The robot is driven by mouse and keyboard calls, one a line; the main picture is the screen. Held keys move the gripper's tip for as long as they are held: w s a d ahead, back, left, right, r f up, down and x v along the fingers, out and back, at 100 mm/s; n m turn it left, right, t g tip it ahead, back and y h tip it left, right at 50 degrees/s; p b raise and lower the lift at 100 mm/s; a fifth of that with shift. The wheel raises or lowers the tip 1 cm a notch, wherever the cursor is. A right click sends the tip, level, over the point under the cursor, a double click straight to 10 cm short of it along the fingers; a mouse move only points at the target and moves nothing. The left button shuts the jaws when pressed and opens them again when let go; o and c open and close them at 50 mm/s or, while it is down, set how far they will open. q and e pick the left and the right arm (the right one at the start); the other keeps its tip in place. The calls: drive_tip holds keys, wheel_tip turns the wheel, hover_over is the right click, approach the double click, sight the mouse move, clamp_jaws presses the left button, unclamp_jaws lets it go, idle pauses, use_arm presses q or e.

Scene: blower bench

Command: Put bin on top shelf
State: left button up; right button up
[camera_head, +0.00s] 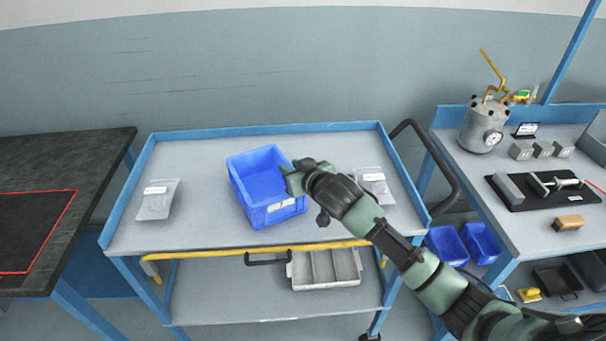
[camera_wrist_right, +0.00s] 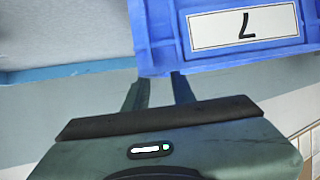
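The blue bin (camera_head: 262,184) is an open-topped box with a white label, on or just above the top shelf of the grey and blue cart (camera_head: 215,222). Its labelled wall fills the top of the right wrist view (camera_wrist_right: 168,50), with a "7" on the label. My right gripper (camera_head: 290,178) is at the bin's right side, at its rim. In the wrist view its two fingers reach the bin's edge, where their tips are hidden. I cannot tell whether they are closed on the wall. My left gripper is not in view.
Clear bags lie on the shelf left (camera_head: 157,199) and right (camera_head: 374,185) of the bin. A grey divided tray (camera_head: 326,268) is on the cart's lower shelf. A dark bench (camera_head: 50,170) stands left, and a workbench with a metal pot (camera_head: 484,126) stands right.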

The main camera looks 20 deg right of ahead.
drive_tip(key=v, duration=0.9)
